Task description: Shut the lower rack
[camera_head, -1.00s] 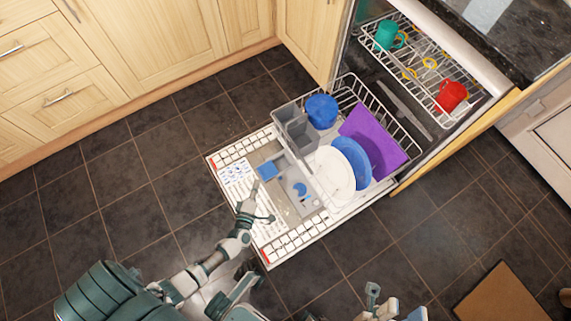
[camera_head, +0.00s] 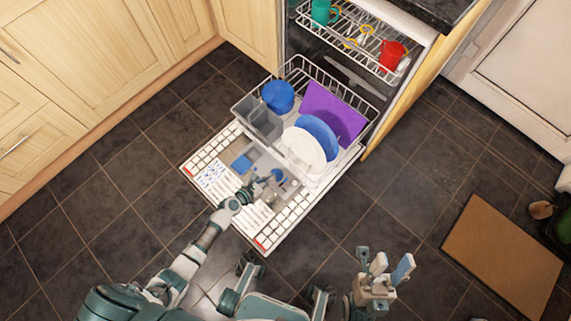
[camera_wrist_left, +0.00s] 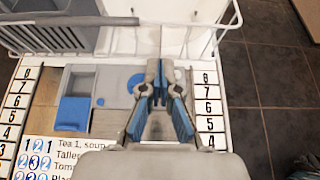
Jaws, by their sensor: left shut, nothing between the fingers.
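The lower rack (camera_head: 375,92) is a white wire basket, pulled out over the lowered dishwasher door (camera_head: 212,165). My left gripper (camera_head: 266,180) is shut and empty, over the inner door face just in front of the rack. In the left wrist view, its fingertips (camera_wrist_left: 160,68) point at the rack's near side (camera_wrist_left: 140,42); contact is unclear. My right gripper (camera_head: 384,262) is open and empty over the floor.
The upper rack (camera_head: 352,40) is also out, with a green mug (camera_head: 322,12) and a red mug (camera_head: 391,54). Wooden cabinets (camera_head: 95,50) line the left. A brown mat (camera_head: 502,252) lies at right. Tiled floor around the door is clear.

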